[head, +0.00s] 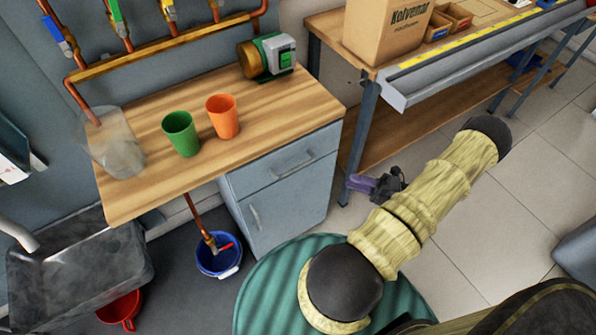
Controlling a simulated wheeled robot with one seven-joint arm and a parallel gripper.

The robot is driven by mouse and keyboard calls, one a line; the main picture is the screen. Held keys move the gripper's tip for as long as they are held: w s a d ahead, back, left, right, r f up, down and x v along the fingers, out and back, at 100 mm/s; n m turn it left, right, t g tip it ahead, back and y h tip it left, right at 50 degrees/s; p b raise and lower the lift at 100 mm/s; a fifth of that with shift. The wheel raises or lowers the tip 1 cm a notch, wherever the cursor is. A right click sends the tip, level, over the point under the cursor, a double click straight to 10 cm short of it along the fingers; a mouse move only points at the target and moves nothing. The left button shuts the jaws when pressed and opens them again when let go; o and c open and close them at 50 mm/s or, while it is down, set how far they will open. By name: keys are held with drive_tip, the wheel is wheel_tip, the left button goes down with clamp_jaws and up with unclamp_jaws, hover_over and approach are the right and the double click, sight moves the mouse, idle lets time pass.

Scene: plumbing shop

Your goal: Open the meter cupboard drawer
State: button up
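The meter cupboard (283,208) is a grey-blue unit under the right part of the wooden counter. Its drawer (270,170) is the upper front panel, flush and shut, with a slim bar handle (293,165). My gripper (365,185) shows small, with purple fingers towards the cupboard, to the right of the drawer and apart from it. My forearm hides part of it, and I cannot tell whether its fingers are apart. I see nothing held in it.
A green cup (181,133), an orange cup (222,116) and a green-grey pump (267,56) stand on the counter (210,165). A workbench leg (361,140) is close to my gripper.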

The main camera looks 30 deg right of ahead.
sight(298, 167)
drive_tip(key=shift+w, duration=0.1)
drive_tip(key=x, duration=1.7)
drive_tip(key=shift+a+p, duration=0.25)
drive_tip(key=shift+p, duration=0.15)
clamp_jaws()
